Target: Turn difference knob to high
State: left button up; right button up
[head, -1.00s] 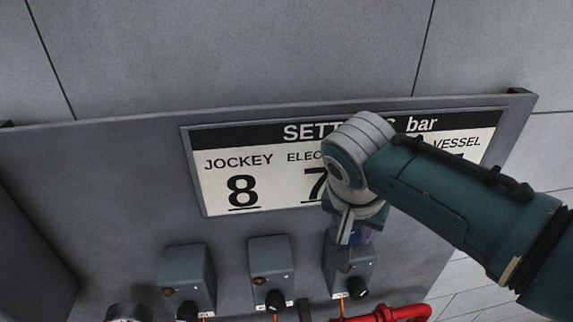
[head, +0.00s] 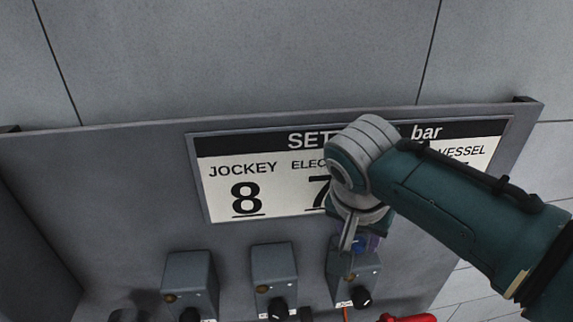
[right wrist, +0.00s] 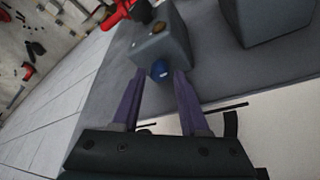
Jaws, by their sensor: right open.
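Three grey switch boxes are on the panel under the sign. My right gripper (right wrist: 160,78) is open and empty. Markings for the knob's setting cannot be read. My left gripper is not in view.
The middle box (head: 274,272) and left box (head: 190,278) stand beside it, with gaps between. A settings sign (head: 260,196) is on the panel above, partly hidden by my right arm. A red pipe (head: 408,318) is at the bottom edge.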

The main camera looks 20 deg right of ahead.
jog(key=b+v, duration=0.2)
jog(key=v, duration=0.7)
jog(key=shift+s+r, duration=0.1)
